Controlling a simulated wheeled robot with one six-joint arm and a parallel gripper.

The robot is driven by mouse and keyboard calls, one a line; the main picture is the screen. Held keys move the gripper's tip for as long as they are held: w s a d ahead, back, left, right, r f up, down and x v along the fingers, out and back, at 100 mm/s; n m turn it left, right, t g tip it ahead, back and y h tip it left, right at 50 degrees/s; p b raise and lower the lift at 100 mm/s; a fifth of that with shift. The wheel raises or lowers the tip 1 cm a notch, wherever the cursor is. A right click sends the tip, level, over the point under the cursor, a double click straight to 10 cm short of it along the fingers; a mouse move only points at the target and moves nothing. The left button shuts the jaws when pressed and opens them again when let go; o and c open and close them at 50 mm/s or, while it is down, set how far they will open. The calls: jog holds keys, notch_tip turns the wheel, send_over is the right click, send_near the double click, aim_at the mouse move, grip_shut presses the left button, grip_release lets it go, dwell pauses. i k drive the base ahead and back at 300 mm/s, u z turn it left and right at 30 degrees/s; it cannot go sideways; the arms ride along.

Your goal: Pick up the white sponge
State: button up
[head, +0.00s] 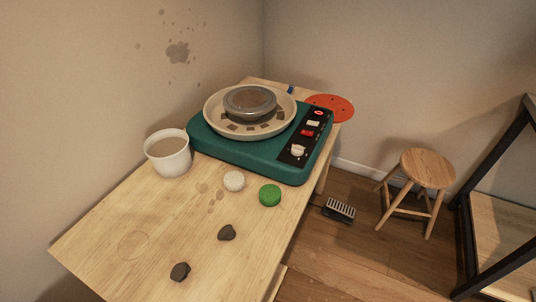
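The white sponge (234,181) is a small round pale piece lying on the wooden table, just in front of the green pottery wheel. A green sponge-like round piece (270,195) lies close to its right, a small gap apart. Nothing covers the white sponge. My gripper is not in view in the head view.
The pottery wheel (256,151) stands behind the sponge, and a white bucket of brown liquid (169,153) stands to the left. Two dark lumps (180,271) (227,233) lie nearer on the table (133,221). A stool (428,168) and foot pedal (340,209) are on the floor.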

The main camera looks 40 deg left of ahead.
aim_at(233, 181)
jog(key=i, duration=1.6)
jog(key=u, duration=2.9)
